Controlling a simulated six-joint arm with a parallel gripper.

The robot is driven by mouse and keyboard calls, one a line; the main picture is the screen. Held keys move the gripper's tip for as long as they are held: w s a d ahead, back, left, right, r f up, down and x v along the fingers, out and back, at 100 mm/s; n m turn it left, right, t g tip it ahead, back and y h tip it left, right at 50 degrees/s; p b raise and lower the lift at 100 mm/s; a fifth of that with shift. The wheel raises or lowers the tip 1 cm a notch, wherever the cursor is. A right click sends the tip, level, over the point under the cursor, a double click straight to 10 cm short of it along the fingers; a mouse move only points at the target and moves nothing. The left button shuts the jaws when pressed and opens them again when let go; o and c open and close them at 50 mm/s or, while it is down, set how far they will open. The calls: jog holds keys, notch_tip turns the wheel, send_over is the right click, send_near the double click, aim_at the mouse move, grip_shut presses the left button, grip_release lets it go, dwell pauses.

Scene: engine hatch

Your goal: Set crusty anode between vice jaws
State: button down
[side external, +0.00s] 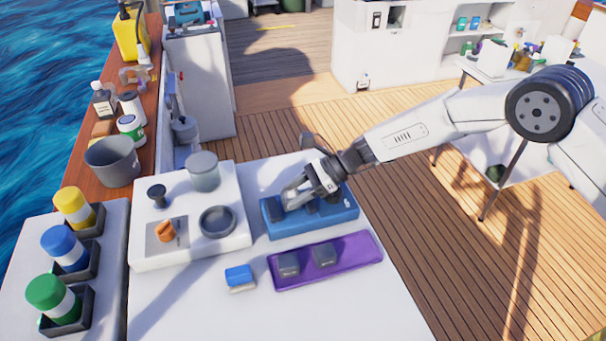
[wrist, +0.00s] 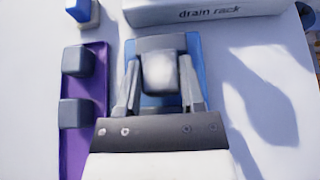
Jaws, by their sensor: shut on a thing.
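My gripper (side external: 296,196) reaches down over the blue base (side external: 312,220), which looks like the vice. In the wrist view its two fingers (wrist: 160,88) are shut on a pale, whitish-grey block (wrist: 160,74), which seems to be the crusty anode. A wide grey piece (wrist: 160,43), apparently a vice jaw, stands on the blue base just beyond the block. It shows dark at the base's left end in the side view (side external: 277,212). The other end is mostly hidden by my gripper. I cannot tell whether the block touches the base or the jaw.
A purple tray (side external: 348,266) with two grey blocks lies beside the blue base, with a blue-and-white sponge (side external: 239,277) near it. The white drain rack (side external: 190,248) stands left, bearing a jar, a dark bowl and an orange piece. The bench front is clear.

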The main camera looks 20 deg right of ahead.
jog(key=shift+c, duration=1)
grip_release()
jog(key=shift+f, duration=0.15)
jog(key=shift+r, duration=0.5)
jog(key=shift+d+r, duration=0.2)
jog(key=shift+r, duration=0.1)
jog(key=v, duration=1.1)
jog(key=shift+d+r, duration=0.15)
jog(key=shift+d, duration=0.1)
jog(key=s+d+n+t+h, duration=0.2)
jog(key=s+d+n+h, duration=1)
jog(key=s+d+n, duration=0.6)
jog(key=shift+s+d+r+t, duration=0.3)
jog(key=shift+s+d, duration=2.05)
jog(key=shift+s, duration=0.6)
